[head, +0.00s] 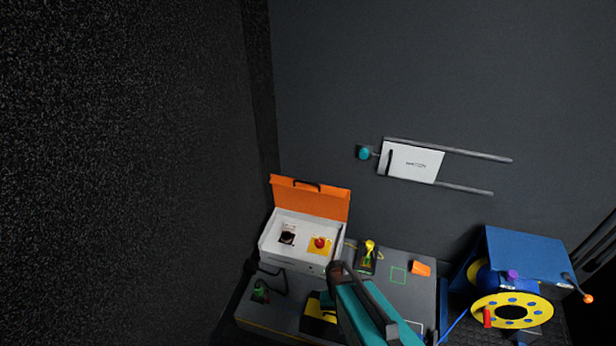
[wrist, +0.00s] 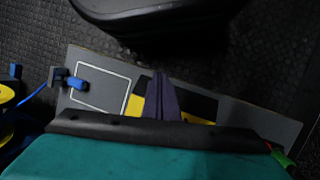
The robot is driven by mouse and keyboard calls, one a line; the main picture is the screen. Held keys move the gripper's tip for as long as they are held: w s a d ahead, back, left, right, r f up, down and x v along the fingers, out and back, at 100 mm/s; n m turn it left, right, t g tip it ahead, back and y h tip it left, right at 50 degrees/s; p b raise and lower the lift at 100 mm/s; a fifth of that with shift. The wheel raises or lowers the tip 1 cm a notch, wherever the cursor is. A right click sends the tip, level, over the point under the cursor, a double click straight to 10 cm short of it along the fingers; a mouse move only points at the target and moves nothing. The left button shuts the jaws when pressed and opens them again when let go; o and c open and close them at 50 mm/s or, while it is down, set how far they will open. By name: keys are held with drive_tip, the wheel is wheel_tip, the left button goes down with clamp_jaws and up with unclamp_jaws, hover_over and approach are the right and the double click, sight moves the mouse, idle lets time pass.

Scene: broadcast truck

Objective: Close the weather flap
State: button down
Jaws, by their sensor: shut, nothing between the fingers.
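An orange flap (head: 311,197) with a dark handle on its top edge stands raised at the back of a white box (head: 292,261). I take it to be the weather flap; it is open, and the box's inside shows. Inside are a dark item (head: 287,234) and a red knob on a yellow plate (head: 320,244). My gripper (wrist: 159,78) is shut and empty in the wrist view, over the grey bench. In the head view my teal arm reaches up from the bottom, ending just right of the box's front. The flap is not in the wrist view.
The grey bench (head: 418,266) also bears a yellow-topped device (head: 369,252), an orange piece (head: 420,268) and a black-and-yellow item (head: 317,315). A white panel (head: 411,163) sits on wall rails above. A blue box (head: 530,254) with a yellow reel (head: 549,310) stands right.

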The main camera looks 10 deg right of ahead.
drive_tip(key=w+r+m+t, duration=0.1)
drive_tip(key=w+r, duration=0.3)
drive_tip(key=w, duration=0.7)
drive_tip(key=w+r+t+h+b, duration=0.15)
drive_tip(key=w+r, duration=0.25)
drive_tip(key=w, duration=0.7)
drive_tip(key=w+r+m+t+y, duration=0.15)
drive_tip(key=w+r, duration=0.25)
drive_tip(key=w, duration=0.7)
drive_tip(key=w+a+r+t, duration=0.2)
drive_tip(key=w+r, duration=0.7)
drive_tip(key=r, duration=0.3)
drive_tip(key=w+a+r+t+h+b, duration=0.1)
drive_tip(key=w+a+r+t, duration=0.1)
drive_tip(key=w+r, duration=0.7)
wheel_tip(320, 180, up, 3)
drive_tip(key=shift+a+r+n+b, duration=0.15)
drive_tip(key=shift+a+n+b, duration=0.2)
drive_tip(key=shift+a, duration=0.35)
